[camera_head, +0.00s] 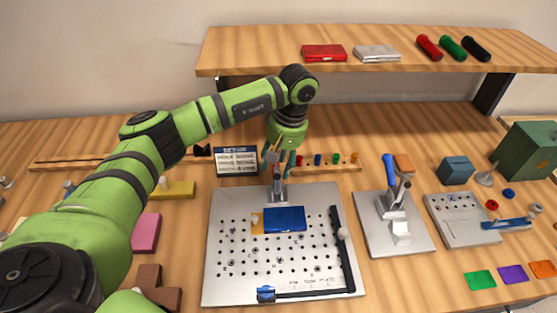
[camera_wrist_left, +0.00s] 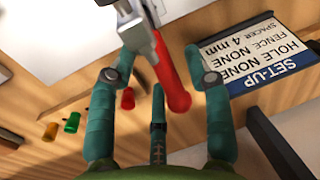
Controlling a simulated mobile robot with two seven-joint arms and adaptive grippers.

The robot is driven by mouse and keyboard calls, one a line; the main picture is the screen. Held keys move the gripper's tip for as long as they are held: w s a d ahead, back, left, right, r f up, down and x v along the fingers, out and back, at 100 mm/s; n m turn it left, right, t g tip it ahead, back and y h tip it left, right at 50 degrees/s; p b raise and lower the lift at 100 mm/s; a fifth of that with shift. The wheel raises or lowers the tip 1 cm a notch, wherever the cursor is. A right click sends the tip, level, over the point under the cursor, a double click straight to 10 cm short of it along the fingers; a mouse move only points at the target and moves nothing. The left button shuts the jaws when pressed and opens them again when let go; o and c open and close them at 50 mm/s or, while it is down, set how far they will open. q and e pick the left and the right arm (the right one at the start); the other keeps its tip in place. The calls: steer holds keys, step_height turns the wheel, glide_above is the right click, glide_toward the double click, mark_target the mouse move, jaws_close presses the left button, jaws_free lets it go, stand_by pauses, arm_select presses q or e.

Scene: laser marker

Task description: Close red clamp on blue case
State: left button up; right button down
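The blue case (camera_head: 285,219) lies flat on the perforated metal plate (camera_head: 225,283), with an orange piece (camera_head: 257,224) at its left edge. The metal clamp (camera_head: 278,188) stands at the plate's back edge, behind the case. Its red handle (camera_wrist_left: 174,80) shows in the left wrist view, between my gripper's teal fingers. My left gripper (camera_head: 277,160) is over the clamp, pointing down. In the wrist view its fingers (camera_wrist_left: 158,78) are spread, with gaps on both sides of the handle. In the head view the gripper largely hides the handle. My right gripper is not in view.
A set-up sign (camera_head: 235,160) stands left of the gripper. A rack of coloured pegs (camera_head: 325,165) is to the right. A black fence (camera_head: 341,245) lies along the plate's right side. Another clamp with a blue handle (camera_head: 390,170) stands further right. A shelf (camera_head: 260,55) overhangs the back.

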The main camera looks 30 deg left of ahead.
arm_select(q)
jaws_close()
steer(key=shift+s+r+t+y+b, duration=0.15)
steer(key=shift+t+y+b, duration=0.15)
steer(key=shift+t+b, duration=0.15)
steer(key=shift+s+d+r+t+y+b, duration=0.1)
steer(key=shift+s+d+t+y+b, duration=0.15)
steer(key=shift+t+b, duration=0.3)
steer(key=t+y+b, duration=0.1)
steer(key=b, duration=0.1)
steer(key=s+r+t+y+b, duration=0.1)
steer(key=t+b, duration=0.1)
steer(key=b, duration=0.1)
steer(key=shift+s+d+n+b, duration=0.1)
steer(key=shift+d+n+b, duration=0.2)
steer(key=shift+d+b, duration=0.05)
steer(key=shift+s+d+r+t+y+b, duration=0.1)
steer(key=shift+s+r+t+y+b, duration=0.1)
steer(key=shift+t+y+b, duration=0.3)
